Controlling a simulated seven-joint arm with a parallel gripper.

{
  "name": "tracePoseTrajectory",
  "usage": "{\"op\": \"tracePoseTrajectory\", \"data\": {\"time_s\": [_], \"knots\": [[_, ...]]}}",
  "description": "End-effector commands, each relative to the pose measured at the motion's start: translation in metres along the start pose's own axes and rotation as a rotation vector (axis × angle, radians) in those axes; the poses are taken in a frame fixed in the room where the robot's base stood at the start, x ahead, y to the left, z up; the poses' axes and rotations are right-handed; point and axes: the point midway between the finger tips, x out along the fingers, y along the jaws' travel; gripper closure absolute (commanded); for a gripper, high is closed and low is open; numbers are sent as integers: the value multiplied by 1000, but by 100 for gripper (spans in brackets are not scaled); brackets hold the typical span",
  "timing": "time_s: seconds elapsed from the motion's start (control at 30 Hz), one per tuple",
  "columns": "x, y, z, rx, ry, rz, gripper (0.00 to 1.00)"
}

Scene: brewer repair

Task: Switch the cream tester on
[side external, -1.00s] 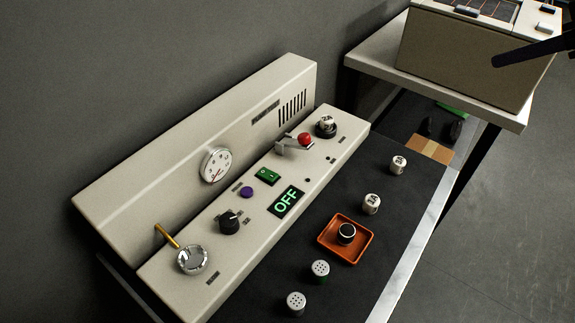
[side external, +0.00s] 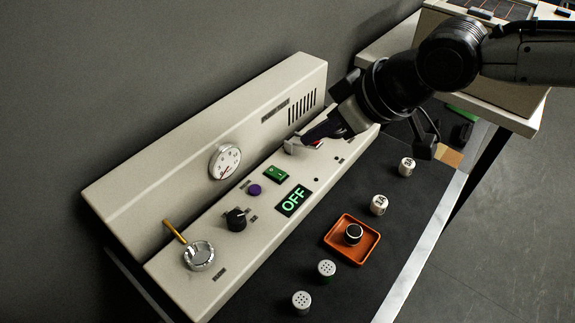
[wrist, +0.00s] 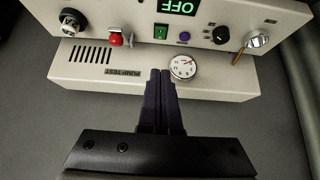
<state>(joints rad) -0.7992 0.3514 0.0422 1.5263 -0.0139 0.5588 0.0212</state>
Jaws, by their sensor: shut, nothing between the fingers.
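The cream tester (side external: 205,140) is a long console with a sloped front and a raised back panel. Its display (side external: 293,200) reads OFF in green letters. A green rocker switch (side external: 276,174) sits above the display; it also shows in the wrist view (wrist: 161,32). A red-knobbed lever (wrist: 115,40) is left of the switch in the wrist view; my gripper mostly hides it in the side view. My gripper (side external: 306,139) is shut and empty over the console's far end. In the wrist view, its fingertips (wrist: 160,72) appear below the green switch, beside the gauge.
The console also carries a gauge (side external: 225,161), purple button (side external: 254,190), black knob (side external: 236,219) and chrome knob (side external: 199,255). An orange tray (side external: 338,256) holds a black-topped part (side external: 353,234). White-topped pieces (side external: 379,205) and perforated caps (side external: 326,271) stand on the dark bench.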

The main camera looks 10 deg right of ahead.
Motion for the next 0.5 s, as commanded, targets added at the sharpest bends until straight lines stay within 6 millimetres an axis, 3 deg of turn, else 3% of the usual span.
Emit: {"op": "tracePoseTrajectory", "data": {"time_s": [0.27, 0.5], "knots": [[8, 1, 0, 1, -2, 1, 100], [47, 1, 1, 1, -4, 1, 100]]}}
